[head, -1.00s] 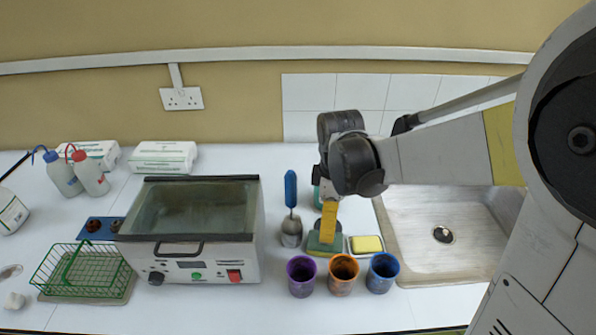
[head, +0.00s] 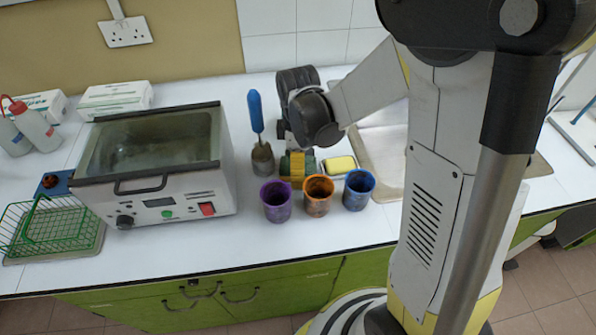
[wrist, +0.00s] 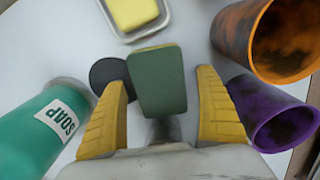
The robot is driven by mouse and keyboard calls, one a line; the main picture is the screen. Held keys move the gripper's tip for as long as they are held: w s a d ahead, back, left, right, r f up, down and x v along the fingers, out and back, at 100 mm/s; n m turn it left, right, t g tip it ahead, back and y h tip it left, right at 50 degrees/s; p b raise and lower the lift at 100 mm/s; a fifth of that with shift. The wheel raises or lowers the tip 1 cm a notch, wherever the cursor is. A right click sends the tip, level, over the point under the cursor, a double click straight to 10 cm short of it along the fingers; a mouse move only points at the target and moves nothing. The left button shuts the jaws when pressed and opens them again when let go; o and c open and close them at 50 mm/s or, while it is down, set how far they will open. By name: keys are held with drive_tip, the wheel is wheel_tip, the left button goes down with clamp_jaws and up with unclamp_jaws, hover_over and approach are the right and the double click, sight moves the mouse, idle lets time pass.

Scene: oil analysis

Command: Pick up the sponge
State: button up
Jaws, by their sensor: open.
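The sponge (wrist: 157,82) shows a dark green scouring face with a thin yellow edge in the wrist view. It lies between the two yellow fingers of my open gripper (wrist: 162,88), with a gap visible on both sides. In the head view my gripper (head: 296,165) points down at the sponge (head: 284,167), behind the coloured cups. The fingers and wrist hide part of it there. I cannot tell how far the fingertips are above the counter.
A yellow bar in a dish (head: 359,172) sits right of the sponge. Purple (head: 276,206), orange (head: 318,201) and blue (head: 358,196) cups stand in front. A green soap bottle (wrist: 45,130) is close to one finger. A blue-handled scoop (head: 256,118) and glass-topped bath (head: 160,180) are left.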

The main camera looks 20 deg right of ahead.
drive_tip(key=shift+r, duration=0.1)
drive_tip(key=c, duration=0.8)
drive_tip(key=shift+c, duration=0.2)
drive_tip(key=shift+r+p, duration=0.35)
drive_tip(key=shift+r, duration=0.15)
drive_tip(key=r, duration=0.1)
drive_tip(key=r+p, duration=0.2)
drive_tip(key=r, duration=0.1)
drive_tip(key=shift+s+d, duration=0.2)
drive_tip(key=shift+d, duration=0.15)
drive_tip(key=s+d+r+p, duration=0.3)
drive_tip(key=s+d+r, duration=0.3)
drive_tip(key=d, duration=0.3)
drive_tip(key=shift+p, duration=0.3)
drive_tip(key=shift+c, duration=0.2)
